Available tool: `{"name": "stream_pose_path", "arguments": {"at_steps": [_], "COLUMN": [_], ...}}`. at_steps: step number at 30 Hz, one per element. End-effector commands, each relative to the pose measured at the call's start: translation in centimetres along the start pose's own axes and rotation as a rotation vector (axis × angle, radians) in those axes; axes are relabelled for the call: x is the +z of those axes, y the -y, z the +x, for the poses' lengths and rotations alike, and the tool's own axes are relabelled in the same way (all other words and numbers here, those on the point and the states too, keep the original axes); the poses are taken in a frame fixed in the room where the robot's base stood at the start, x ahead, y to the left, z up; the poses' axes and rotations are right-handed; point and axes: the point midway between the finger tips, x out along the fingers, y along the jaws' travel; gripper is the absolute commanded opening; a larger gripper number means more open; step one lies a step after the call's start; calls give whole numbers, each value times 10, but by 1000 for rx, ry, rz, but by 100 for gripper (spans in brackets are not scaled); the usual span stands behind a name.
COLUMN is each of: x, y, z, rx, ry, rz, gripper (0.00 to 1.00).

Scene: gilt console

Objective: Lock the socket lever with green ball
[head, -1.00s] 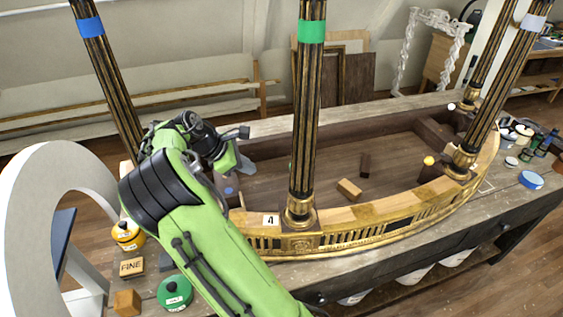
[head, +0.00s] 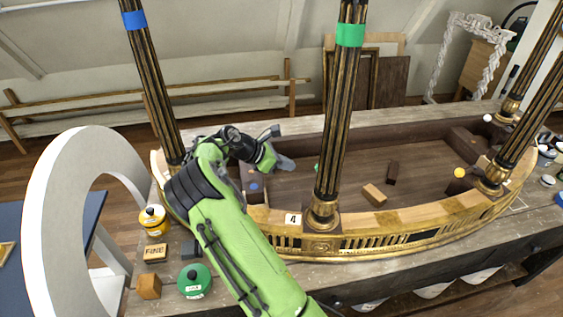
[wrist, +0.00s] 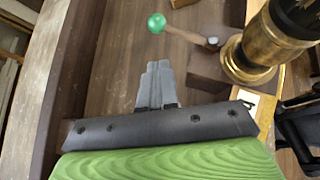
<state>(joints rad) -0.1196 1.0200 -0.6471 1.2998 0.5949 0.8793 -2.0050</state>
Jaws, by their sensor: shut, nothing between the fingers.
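The green ball (wrist: 156,22) tops a wooden lever (wrist: 185,35) that runs to a dark block beside a gilt column foot (wrist: 252,55) in the wrist view. In the head view only a sliver of the green ball (head: 317,167) shows at the left edge of the green-banded column (head: 335,110); its lever is hidden there. My gripper (head: 288,163) is inside the console frame, left of that column. In the wrist view my gripper (wrist: 155,66) is shut and empty, its tips apart from the green ball, which lies ahead of them.
Blue (head: 253,186), yellow (head: 459,172) and white (head: 487,118) balls sit near other columns. A blue-banded column (head: 150,80) stands left of my arm. Loose wooden blocks (head: 374,195) lie on the frame's floor. A white arch (head: 45,220) and jars (head: 195,281) are at the left.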

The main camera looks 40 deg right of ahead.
Motion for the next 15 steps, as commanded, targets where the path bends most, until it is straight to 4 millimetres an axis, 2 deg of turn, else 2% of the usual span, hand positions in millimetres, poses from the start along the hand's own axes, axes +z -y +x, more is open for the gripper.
{"name": "stream_pose_path", "arguments": {"at_steps": [1,6,10,15], "x": [-1,0,12,18], "y": [1,1,1,0], "z": [13,50,68,79], "rx": [-5,-4,-3,0], "ry": [-1,0,0,0], "rz": [0,1,2,0], "gripper": [0,0,0,0]}}
